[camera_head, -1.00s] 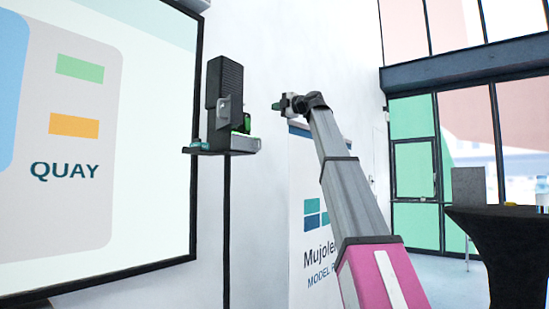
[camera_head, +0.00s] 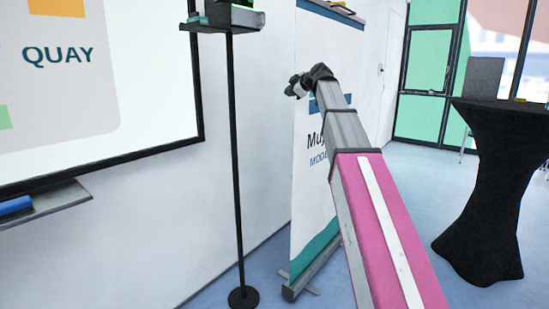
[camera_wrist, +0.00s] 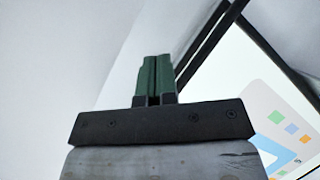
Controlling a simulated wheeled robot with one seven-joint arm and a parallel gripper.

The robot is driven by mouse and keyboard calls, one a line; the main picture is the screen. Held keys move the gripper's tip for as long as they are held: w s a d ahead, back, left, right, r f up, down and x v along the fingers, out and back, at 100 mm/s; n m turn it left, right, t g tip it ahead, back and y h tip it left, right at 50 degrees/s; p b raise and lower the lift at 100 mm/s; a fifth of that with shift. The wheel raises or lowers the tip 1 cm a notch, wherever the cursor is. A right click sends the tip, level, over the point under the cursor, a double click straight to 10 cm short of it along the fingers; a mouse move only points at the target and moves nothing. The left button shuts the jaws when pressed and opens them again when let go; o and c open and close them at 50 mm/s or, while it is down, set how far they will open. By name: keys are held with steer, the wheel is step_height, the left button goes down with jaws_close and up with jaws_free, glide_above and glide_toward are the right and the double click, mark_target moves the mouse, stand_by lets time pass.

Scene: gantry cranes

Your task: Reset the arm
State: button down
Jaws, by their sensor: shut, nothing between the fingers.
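My gripper (camera_wrist: 155,80) shows in the wrist view with its two green fingers side by side, shut with nothing between them. Behind it are a white wall and part of the screen. In the head view my arm reaches up from the lower right, and the gripper (camera_head: 290,87) is small at its far end, pointing left. It is in front of the banner and to the right of the stand's pole, apart from the stand's shelf. The fingers are too small to make out in the head view.
A black stand (camera_head: 233,150) with a small shelf (camera_head: 215,27) rises left of my arm. A screen (camera_head: 110,110) hangs on the left wall above a ledge (camera_head: 45,203). A banner (camera_head: 312,200) stands behind my arm. A black-draped table (camera_head: 495,190) is at right. Blue floor between is clear.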

steer(key=s+d+f+m+g+h, duration=0.1)
steer(key=s+d+f+m+h, duration=0.2)
steer(key=f, duration=1)
steer(key=s+d+f+m+g, duration=0.1)
steer(key=s+f+m+g, duration=0.3)
steer(key=f, duration=0.9)
steer(key=s+d+f+m+t+h, duration=0.15)
steer(key=s+f, duration=0.35)
steer(key=f, duration=0.8)
steer(key=s+d+f+m+g+h, duration=0.2)
steer(key=s+d+f+m+g, duration=0.1)
steer(key=s+f, duration=0.8)
steer(key=s+d+f+m+g+h, duration=0.2)
steer(key=s+f+m, duration=0.4)
steer(key=s+f, duration=0.6)
steer(key=shift+s+d+f+g, duration=0.3)
steer(key=shift+d+f+g, duration=0.35)
steer(key=shift+d, duration=0.4)
steer(key=shift+w+h, duration=0.1)
steer(key=shift+h, duration=0.15)
